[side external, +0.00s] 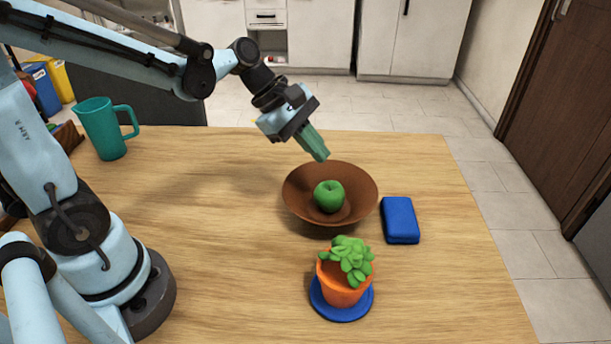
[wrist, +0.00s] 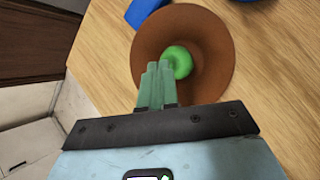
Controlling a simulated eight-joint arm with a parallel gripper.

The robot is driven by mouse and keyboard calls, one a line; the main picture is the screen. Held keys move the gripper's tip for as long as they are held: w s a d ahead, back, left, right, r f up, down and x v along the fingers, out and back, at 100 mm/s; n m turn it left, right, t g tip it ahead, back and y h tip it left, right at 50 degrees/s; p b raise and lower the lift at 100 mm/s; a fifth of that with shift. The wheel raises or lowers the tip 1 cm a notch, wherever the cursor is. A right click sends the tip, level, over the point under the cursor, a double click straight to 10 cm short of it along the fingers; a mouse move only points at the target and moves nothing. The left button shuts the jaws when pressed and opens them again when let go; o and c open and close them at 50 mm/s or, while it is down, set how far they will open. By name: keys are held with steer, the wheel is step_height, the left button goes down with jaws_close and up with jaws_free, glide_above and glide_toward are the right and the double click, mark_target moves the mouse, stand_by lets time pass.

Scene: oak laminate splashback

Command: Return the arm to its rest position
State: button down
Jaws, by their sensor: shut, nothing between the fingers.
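My gripper (side external: 318,154) is shut and empty, its green fingers together. It hangs above the back edge of a brown bowl (side external: 298,207) on the wooden table. In the wrist view, my gripper (wrist: 158,68) overlaps part of the bowl (wrist: 214,40) and points toward a green apple (wrist: 181,62). The apple (side external: 329,196) lies inside the bowl, apart from the fingertips in the side view. My arm reaches out from the left side of the table.
A blue box-like object (side external: 400,220) lies right of the bowl. A potted plant (side external: 345,275) stands on a blue coaster (side external: 341,312) in front. A teal pitcher (side external: 102,130) stands at the back left. The table (side external: 220,260) is clear between my base and the bowl.

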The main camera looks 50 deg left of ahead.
steer(key=s+a+m+t+y, duration=0.1)
steer(key=s+a+m+y, duration=0.1)
steer(key=m, duration=0.7)
steer(key=s+a+r+m+t+y, duration=0.1)
steer(key=s+a+m+y, duration=0.1)
steer(key=s+m, duration=0.4)
steer(key=m+y, duration=0.1)
steer(key=m, duration=0.2)
steer(key=shift+s+a+m+y, duration=0.2)
steer(key=shift+a+m+y, duration=0.1)
steer(key=shift+a+y, duration=0.1)
